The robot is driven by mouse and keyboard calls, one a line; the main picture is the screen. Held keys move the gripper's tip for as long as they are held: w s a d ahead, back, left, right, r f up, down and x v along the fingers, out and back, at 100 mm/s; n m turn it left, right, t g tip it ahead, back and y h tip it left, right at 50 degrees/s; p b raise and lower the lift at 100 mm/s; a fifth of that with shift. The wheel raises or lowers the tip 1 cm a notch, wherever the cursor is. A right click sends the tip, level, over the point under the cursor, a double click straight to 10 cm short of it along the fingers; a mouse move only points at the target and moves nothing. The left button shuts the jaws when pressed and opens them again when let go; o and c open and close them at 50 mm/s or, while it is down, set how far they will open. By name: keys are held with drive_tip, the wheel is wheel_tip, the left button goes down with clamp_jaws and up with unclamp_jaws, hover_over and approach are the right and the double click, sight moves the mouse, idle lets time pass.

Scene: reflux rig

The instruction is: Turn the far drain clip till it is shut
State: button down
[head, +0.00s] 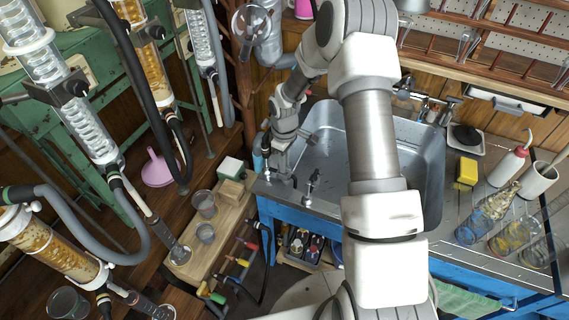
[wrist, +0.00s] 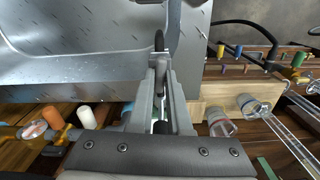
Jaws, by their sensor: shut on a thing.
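My gripper (head: 283,160) is at the left rim of the steel sink, pointing down. In the wrist view its two grey fingers (wrist: 160,85) are close together. A slim black piece (wrist: 159,40) shows at their tips; it appears to be the handle of the far drain clip, gripped between them. The fingers hide most of it, so whether the clip is open or shut cannot be told. A second small metal fitting with a dark handle (head: 311,184) stands upright on the sink's near-left corner, apart from my gripper.
The sink (head: 335,150) is beside my gripper. A wooden block stand (head: 215,225) with cups and coloured valves is to the left. Glass condensers (head: 85,120) and hoses crowd the far left. Bottles and flasks (head: 490,205) stand on the right counter.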

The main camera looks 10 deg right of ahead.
drive_tip(key=m+b, duration=0.2)
drive_tip(key=m, duration=0.2)
drive_tip(key=shift+f, duration=0.1)
drive_tip(key=m+b, duration=0.1)
drive_tip(key=m, duration=0.3)
drive_tip(key=shift+m, duration=0.4)
drive_tip(key=m+b, duration=0.1)
drive_tip(key=m, duration=0.3)
drive_tip(key=shift+m, duration=2.1)
drive_tip(key=c, duration=0.9)
unclamp_jaws()
drive_tip(key=shift+o, duration=0.2)
wheel_tip(320, 180, up, 18)
drive_tip(key=p, duration=0.1)
drive_tip(key=shift+f+p, duration=0.15)
drive_tip(key=shift+p, duration=0.2)
